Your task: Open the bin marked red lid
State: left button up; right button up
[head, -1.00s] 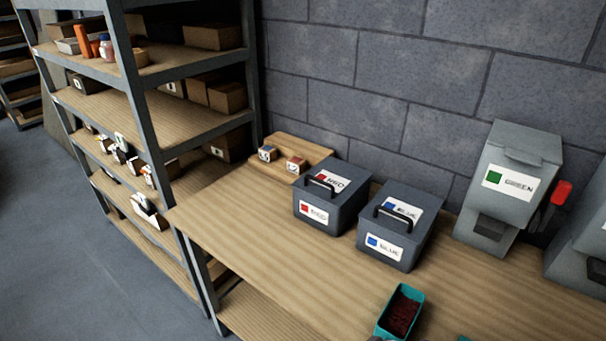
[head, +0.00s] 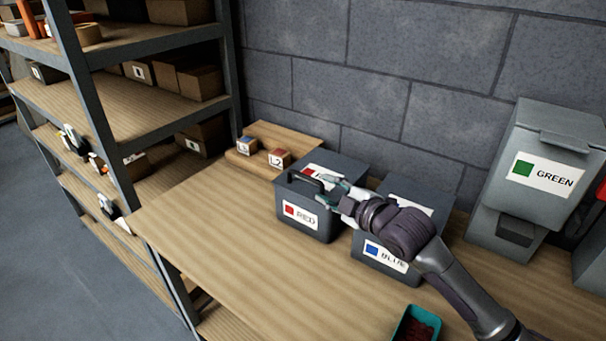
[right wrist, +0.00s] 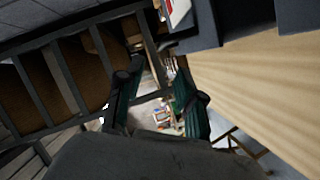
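My right gripper (head: 336,192) is just to the right of this handle, over the lid's right part, and hides some of the lid label. In the right wrist view, its two fingers (right wrist: 162,88) are spread with nothing between them. Part of a dark bin with a red-marked label (right wrist: 178,12) shows at the top there. I cannot tell whether a finger touches the handle. My left gripper is not in view.
The BLUE bin (head: 384,262) stands close on the right, partly behind my right arm. A GREEN bin (head: 540,175) is farther right. A teal tray (head: 408,318) is at the front. Small blocks (head: 279,158) sit on a board behind. The bench's left part is clear.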

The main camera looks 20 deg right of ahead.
aim_at(304, 177)
jog(key=p+x, duration=0.1)
jog(key=x, duration=0.5)
jog(key=shift+w, duration=0.3)
jog(key=x, duration=0.4)
jog(key=shift+f+p, duration=0.2)
jog(key=shift+p, duration=0.1)
jog(key=shift+w+f, duration=0.1)
jog(key=shift+w, duration=0.2)
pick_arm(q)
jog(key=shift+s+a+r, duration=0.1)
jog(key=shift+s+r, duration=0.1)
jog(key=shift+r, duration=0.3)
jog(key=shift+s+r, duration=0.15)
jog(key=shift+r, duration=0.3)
pick_arm(e)
grip_shut()
